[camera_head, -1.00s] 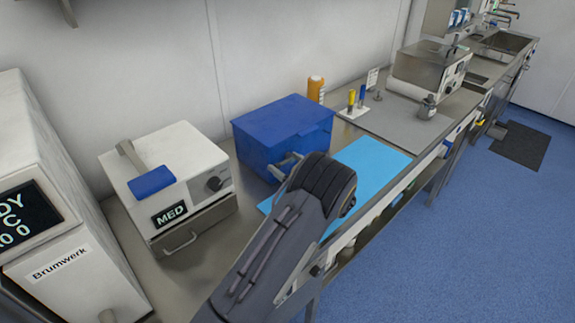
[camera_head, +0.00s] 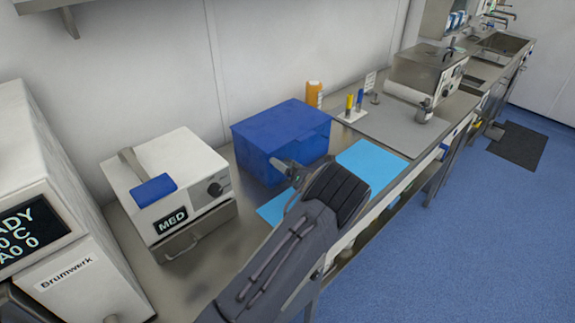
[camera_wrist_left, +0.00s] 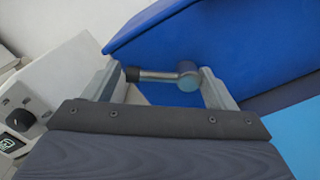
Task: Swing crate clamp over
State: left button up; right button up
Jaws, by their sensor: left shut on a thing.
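The blue crate (camera_head: 285,128) stands on the steel counter, its lid closed. My left gripper (camera_head: 288,174) is at the crate's lower front side. In the left wrist view the crate (camera_wrist_left: 225,40) fills the upper right. The clamp (camera_wrist_left: 187,77), a short metal bar with a rounded blue-grey end, lies crosswise between the two fingers of my left gripper (camera_wrist_left: 160,74), which is shut on it. In the head view the clamp is mostly hidden by the gripper. My right gripper is not in view.
A white MED device (camera_head: 170,178) with a blue-gripped lever stands left of the crate. A light-blue mat (camera_head: 372,160) lies to the right, partly under my arm. An orange bottle (camera_head: 314,94) and a rack with colored tubes (camera_head: 352,114) stand behind.

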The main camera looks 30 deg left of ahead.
pick_arm(q)
jog(key=shift+s+a, duration=0.15)
jog(key=shift+a, duration=0.05)
jog(key=o, duration=1)
jog(key=shift+o, duration=1.1)
jog(key=shift+s+r, duration=0.15)
jog(key=shift+d, duration=0.15)
jog(key=b+v, duration=0.2)
jog(key=v, duration=0.5)
jog(key=shift+d, duration=0.3)
